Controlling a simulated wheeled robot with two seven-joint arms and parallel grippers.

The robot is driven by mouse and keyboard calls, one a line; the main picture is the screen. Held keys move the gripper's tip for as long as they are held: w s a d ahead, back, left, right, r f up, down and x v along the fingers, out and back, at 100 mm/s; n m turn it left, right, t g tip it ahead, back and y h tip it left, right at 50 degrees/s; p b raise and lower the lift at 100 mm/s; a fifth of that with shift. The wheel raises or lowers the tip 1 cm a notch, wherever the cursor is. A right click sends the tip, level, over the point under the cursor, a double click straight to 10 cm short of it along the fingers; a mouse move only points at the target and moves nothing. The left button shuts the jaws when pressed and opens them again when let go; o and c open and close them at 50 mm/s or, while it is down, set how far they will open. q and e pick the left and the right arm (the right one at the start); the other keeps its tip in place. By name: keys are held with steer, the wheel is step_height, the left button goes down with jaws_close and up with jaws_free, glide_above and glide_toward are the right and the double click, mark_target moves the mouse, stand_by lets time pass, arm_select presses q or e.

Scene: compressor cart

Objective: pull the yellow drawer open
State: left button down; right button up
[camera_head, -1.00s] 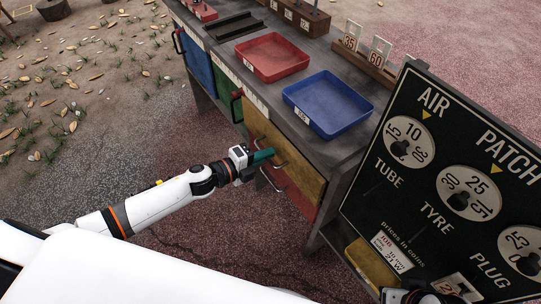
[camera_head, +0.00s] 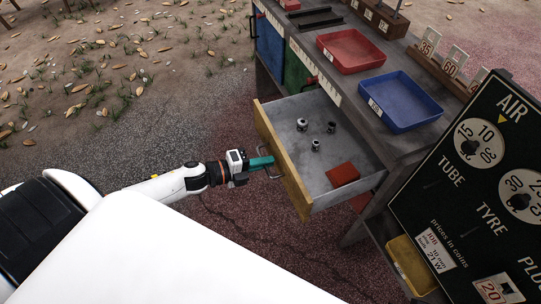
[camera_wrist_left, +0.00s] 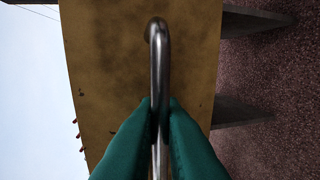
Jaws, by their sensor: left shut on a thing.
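The yellow drawer (camera_head: 283,160) stands pulled well out of the cart. Its grey inside shows several small metal fittings and a dark red block (camera_head: 342,174). My left gripper (camera_head: 268,162) is shut on the drawer's metal handle (camera_head: 274,174). In the left wrist view, the green fingers (camera_wrist_left: 160,125) close around the handle bar (camera_wrist_left: 159,60), in front of the worn yellow drawer face (camera_wrist_left: 100,70). My right gripper is not seen.
A red tray (camera_head: 351,50) and a blue tray (camera_head: 404,103) sit on the cart top. A blue drawer (camera_head: 269,45) and a green drawer (camera_head: 296,72) are shut. A black price board (camera_head: 480,190) stands at the right. A yellow bin (camera_head: 412,268) is below it.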

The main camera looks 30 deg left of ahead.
arm_select(q)
steer(key=shift+s+a, duration=0.25)
steer(key=shift+s, duration=0.05)
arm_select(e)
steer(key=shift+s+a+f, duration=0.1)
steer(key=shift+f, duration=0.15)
arm_select(q)
steer(key=c, duration=1.6)
jaws_free()
steer(key=shift+s, duration=0.1)
